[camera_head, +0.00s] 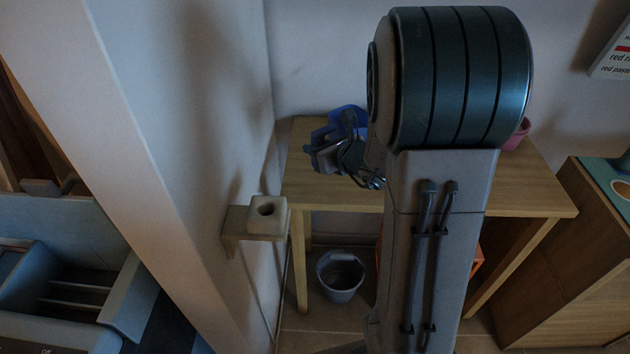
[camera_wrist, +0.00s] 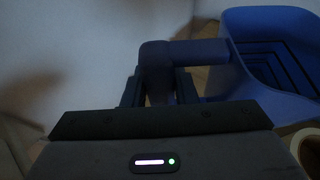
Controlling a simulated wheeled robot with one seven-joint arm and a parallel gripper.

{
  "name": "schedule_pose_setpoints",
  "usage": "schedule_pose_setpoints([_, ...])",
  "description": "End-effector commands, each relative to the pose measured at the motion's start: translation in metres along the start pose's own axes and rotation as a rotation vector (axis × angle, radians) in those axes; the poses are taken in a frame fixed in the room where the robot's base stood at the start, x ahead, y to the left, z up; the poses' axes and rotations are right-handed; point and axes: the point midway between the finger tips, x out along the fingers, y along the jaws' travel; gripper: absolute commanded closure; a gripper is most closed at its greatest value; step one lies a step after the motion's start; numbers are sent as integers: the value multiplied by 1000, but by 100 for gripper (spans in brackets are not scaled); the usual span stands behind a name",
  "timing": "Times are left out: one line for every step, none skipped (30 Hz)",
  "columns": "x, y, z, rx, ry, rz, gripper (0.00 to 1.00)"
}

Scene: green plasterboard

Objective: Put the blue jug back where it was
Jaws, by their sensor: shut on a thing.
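The blue jug (camera_head: 347,115) is at the back left of the wooden table (camera_head: 530,190) in the head view, partly hidden behind my gripper and arm. In the wrist view the jug (camera_wrist: 275,62) is at the right, its open top and stepped inside showing. Its handle (camera_wrist: 185,53) reaches left between my fingers. My gripper (camera_head: 335,150) is shut on this handle; its fingers (camera_wrist: 160,88) also show in the wrist view. The jug's base is hidden, so I cannot tell if it touches the table.
A pink cup (camera_head: 517,134) stands on the table behind my arm. A white block (camera_head: 268,214) sits on a small wall shelf at the left. A grey bucket (camera_head: 340,276) is on the floor below. A pale ring-shaped thing (camera_wrist: 308,148) is near the jug. A wooden cabinet (camera_head: 570,290) stands at the right.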

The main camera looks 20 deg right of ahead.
Motion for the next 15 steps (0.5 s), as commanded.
schedule_pose_setpoints([-4, -4, -5, -12, -10, 10, 100])
schedule_pose_setpoints([-8, -5, -5, -15, -10, 19, 100])
schedule_pose_setpoints([-13, -6, -5, -20, -9, 31, 100])
schedule_pose_setpoints([-16, -8, -6, -23, -8, 39, 100])
schedule_pose_setpoints([-20, -8, -6, -26, -8, 47, 100])
schedule_pose_setpoints([-25, -10, -6, -28, -7, 53, 100])
schedule_pose_setpoints([-29, -12, -7, -30, -7, 57, 100])
schedule_pose_setpoints([-32, -12, -7, -31, -7, 62, 100])
schedule_pose_setpoints([-35, -14, -8, -33, -6, 67, 100])
schedule_pose_setpoints([-38, -14, -8, -32, -5, 69, 100])
schedule_pose_setpoints([-40, -15, -8, -33, -5, 71, 100])
schedule_pose_setpoints([-42, -16, -8, -33, -5, 73, 100])
schedule_pose_setpoints([-42, -16, -8, -33, -4, 75, 100])
schedule_pose_setpoints([-41, -15, -9, -33, -3, 77, 100])
schedule_pose_setpoints([-38, -13, -10, -33, -3, 79, 100])
